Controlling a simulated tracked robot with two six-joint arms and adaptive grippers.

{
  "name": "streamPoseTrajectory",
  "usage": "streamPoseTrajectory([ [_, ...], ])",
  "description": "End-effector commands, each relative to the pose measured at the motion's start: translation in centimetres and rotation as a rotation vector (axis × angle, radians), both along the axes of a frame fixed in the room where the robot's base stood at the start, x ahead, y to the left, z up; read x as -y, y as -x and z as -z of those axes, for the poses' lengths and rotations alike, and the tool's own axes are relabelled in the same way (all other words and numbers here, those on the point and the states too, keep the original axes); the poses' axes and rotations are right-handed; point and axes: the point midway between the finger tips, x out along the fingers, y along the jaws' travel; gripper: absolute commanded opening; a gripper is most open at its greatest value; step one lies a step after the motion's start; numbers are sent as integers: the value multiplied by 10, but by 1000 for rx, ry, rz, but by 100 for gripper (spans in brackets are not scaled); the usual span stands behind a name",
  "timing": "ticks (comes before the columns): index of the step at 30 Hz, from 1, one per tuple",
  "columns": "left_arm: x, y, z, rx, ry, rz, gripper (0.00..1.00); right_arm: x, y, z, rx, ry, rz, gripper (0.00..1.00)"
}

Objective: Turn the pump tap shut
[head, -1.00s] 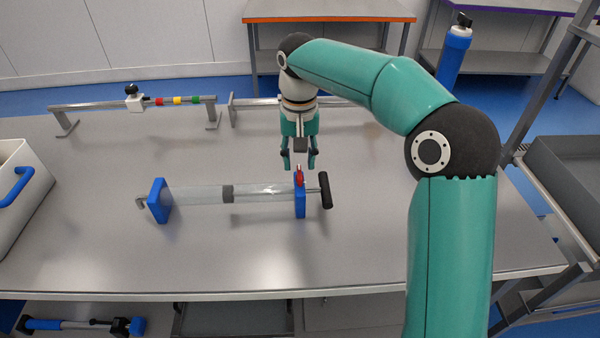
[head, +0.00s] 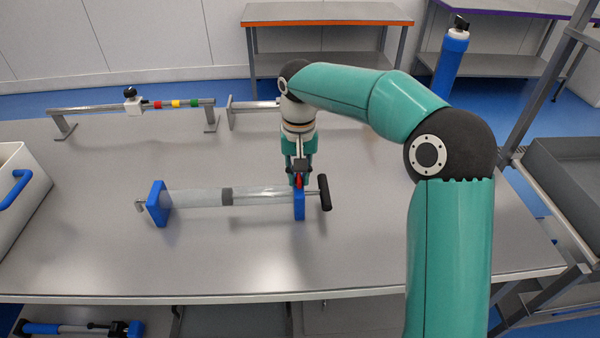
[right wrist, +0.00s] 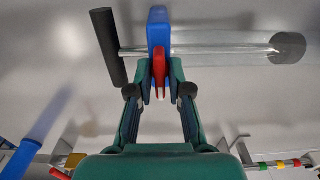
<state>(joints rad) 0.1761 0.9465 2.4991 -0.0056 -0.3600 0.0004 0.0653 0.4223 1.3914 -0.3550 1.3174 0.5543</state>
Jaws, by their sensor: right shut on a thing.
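The pump lies on the table, with a clear tube (head: 265,195), a blue block at each end and a black T-handle (head: 324,192) at the right. The red tap (head: 299,182) sits on top of the right blue block (head: 299,205). In the right wrist view the red tap (right wrist: 159,72) lies between the fingertips, against the blue block (right wrist: 158,28). My right gripper (head: 298,181) points down from above and is shut on the tap; it also shows in the right wrist view (right wrist: 160,90). My left gripper is not in view.
A rail with a slider and coloured bands (head: 175,104) stands at the table's back left. A white bin with a blue handle (head: 18,215) is at the left edge. The table front (head: 230,265) is clear. A blue bottle (head: 451,62) stands behind.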

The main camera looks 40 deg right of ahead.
Motion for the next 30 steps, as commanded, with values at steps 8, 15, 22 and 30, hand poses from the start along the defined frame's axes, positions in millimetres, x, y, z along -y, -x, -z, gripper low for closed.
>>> streamPoseTrajectory([
  [8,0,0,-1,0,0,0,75,-2,0,0,-1,4,29,0],
  [15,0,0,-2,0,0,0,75,-2,0,0,-4,5,140,0],
  [22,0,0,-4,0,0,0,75,-1,1,0,-4,6,325,0],
  [30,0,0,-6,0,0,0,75,0,2,0,-5,6,581,0],
])
